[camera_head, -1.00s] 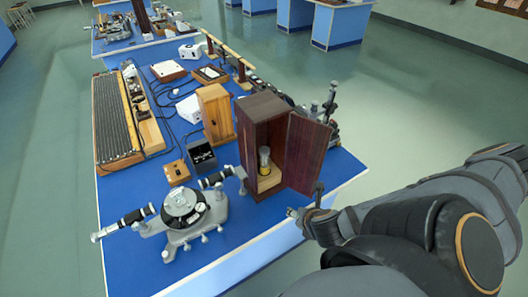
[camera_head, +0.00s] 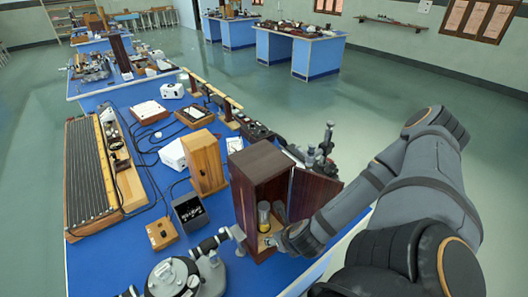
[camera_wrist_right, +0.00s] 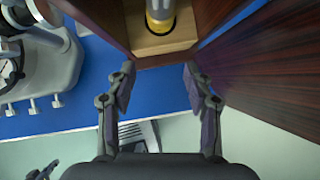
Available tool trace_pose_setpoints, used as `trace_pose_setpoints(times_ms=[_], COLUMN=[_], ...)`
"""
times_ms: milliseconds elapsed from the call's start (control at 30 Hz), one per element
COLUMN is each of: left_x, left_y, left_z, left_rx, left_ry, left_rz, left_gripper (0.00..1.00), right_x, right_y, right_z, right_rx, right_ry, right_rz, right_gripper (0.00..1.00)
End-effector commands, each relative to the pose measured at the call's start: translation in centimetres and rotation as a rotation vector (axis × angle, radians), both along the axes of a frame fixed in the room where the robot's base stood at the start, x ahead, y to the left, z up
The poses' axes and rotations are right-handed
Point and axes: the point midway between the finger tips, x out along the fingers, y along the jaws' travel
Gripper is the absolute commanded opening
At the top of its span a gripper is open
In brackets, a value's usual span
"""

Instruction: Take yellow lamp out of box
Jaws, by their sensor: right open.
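The yellow lamp (camera_head: 264,217) stands upright inside the dark wooden box (camera_head: 253,182), whose door (camera_head: 313,194) is open to the right. In the right wrist view the lamp's yellow base (camera_wrist_right: 160,18) sits on a light wooden block (camera_wrist_right: 160,40) at the top of the picture. My right gripper (camera_wrist_right: 158,82) is open and empty, in front of the box opening, with the lamp ahead of it and between the lines of its fingers. In the head view the right gripper (camera_head: 272,242) is small at the box front. My left gripper is not in view.
A grey spectrometer (camera_head: 172,278) stands left of the box at the table's front. A light wooden box (camera_head: 204,162) and a small black box (camera_head: 189,211) are close on the left. The open door bounds the right side.

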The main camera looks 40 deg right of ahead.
Motion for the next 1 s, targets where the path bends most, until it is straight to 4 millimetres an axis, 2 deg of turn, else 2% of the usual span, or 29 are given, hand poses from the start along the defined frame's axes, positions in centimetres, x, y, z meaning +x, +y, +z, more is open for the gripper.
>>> trace_pose_setpoints(times_ms=[33, 100, 200, 300, 400, 567, 633, 767, 1000], left_x=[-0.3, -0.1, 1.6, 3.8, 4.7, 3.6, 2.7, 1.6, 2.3], left_y=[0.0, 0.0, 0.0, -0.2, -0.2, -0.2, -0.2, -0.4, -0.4], left_z=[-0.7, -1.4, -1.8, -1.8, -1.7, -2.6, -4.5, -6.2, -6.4], left_rx=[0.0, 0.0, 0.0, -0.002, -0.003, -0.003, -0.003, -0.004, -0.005], left_ry=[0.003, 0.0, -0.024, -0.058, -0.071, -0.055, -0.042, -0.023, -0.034], left_rz=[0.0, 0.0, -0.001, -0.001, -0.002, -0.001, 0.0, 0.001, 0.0], left_gripper=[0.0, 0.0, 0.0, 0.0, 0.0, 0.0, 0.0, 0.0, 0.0], right_x=[1.5, 3.0, 4.7, 5.6, 5.8, 6.8, 7.4, 8.5, 9.1], right_y=[-0.4, -1.0, -1.5, -1.8, -1.9, -2.2, -2.4, -2.8, -2.9], right_z=[-0.1, -0.3, -0.3, -0.2, -0.1, -0.4, -2.2, -3.9, -4.2], right_rx=[-0.006, -0.007, -0.006, -0.003, 0.001, -0.004, -0.006, -0.005, 0.002], right_ry=[-0.009, -0.005, -0.003, -0.001, 0.0, -0.003, 0.0, 0.001, 0.0], right_rz=[0.003, 0.005, 0.003, 0.002, -0.001, 0.001, 0.003, 0.003, -0.003], right_gripper=[0.52, 0.52, 0.52, 0.52, 0.52, 0.52, 0.52, 0.52, 0.52])
